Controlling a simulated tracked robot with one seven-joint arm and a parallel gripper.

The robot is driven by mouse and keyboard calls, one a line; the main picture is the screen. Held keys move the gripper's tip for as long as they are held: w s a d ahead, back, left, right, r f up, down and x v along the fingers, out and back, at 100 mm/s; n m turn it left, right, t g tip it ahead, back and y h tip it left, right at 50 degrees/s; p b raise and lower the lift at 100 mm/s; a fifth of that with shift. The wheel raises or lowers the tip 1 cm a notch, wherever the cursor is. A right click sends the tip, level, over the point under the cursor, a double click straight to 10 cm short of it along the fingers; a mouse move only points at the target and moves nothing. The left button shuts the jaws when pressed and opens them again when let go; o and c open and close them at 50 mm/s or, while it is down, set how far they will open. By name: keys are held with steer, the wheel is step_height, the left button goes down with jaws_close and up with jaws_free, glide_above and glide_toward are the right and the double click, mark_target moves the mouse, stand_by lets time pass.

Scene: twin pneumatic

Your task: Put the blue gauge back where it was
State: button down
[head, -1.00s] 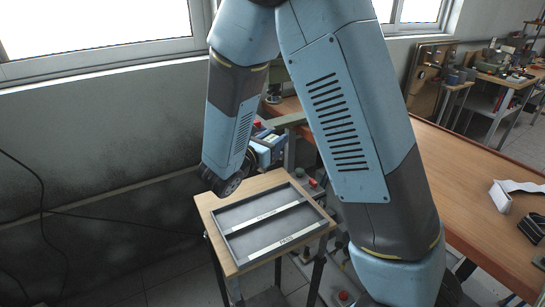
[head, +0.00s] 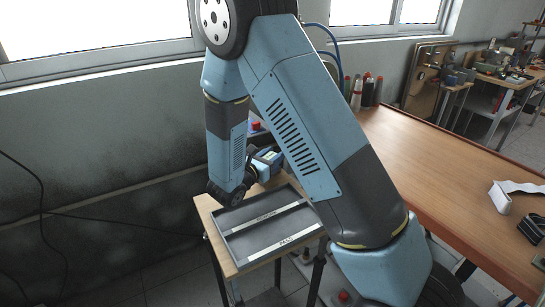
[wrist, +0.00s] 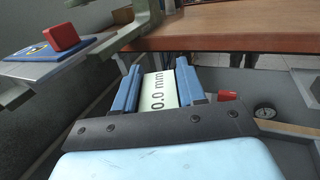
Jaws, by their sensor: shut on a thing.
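My gripper (wrist: 158,70) is shut on the gauge (wrist: 160,92), whose pale display reads "0.0 mm" between the two blue fingers in the wrist view. The rest of the gauge's body is hidden by the fingers and the dark gripper bar. In the head view my wrist and gripper (head: 266,163) are partly hidden behind my arm, beyond the back edge of the tray. The two-part grey tray (head: 238,262) lies on a small wooden stand; its front strip reads PASS, and both visible parts look empty.
A wooden workbench (head: 440,175) fills the right, and its edge (wrist: 230,40) crosses the wrist view ahead. A red button (wrist: 62,37) on a blue-and-grey plate stands left in the wrist view, near a grey-green post (wrist: 150,20). A round dial (wrist: 265,111) lies lower right.

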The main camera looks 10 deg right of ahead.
steer(key=shift+f, duration=0.15)
steer(key=c, duration=0.6)
jaws_free()
steer(key=shift+c, duration=0.2)
